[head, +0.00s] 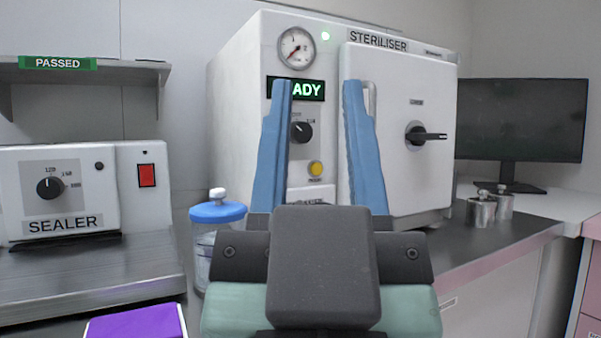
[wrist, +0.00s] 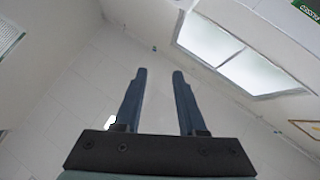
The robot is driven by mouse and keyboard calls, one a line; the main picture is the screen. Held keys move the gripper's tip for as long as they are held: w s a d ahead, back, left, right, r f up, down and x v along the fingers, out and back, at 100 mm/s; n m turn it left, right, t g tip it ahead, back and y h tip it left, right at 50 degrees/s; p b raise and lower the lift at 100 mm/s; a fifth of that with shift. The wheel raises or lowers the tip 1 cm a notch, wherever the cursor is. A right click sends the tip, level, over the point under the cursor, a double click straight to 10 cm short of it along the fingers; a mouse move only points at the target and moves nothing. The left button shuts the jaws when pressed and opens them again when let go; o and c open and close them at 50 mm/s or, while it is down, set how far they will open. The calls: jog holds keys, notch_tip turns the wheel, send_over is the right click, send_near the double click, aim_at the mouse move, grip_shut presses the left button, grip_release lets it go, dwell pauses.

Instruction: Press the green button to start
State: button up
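The white steriliser (head: 240,110) stands on the counter in the head view. I see no green button; my left finger covers part of the panel. My gripper (head: 317,88) is open and empty, its blue fingers raised in front of the steriliser. It also shows open in the wrist view (wrist: 160,72), with no steriliser panel visible there.
The steriliser door has a black handle (head: 426,136). A sealer (head: 70,190) with a red switch stands left. A blue-lidded jar (head: 217,212) and a purple box (head: 137,322) are near my gripper. Metal canisters (head: 481,212) and a monitor (head: 520,120) are right.

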grip_shut()
dwell(1.4)
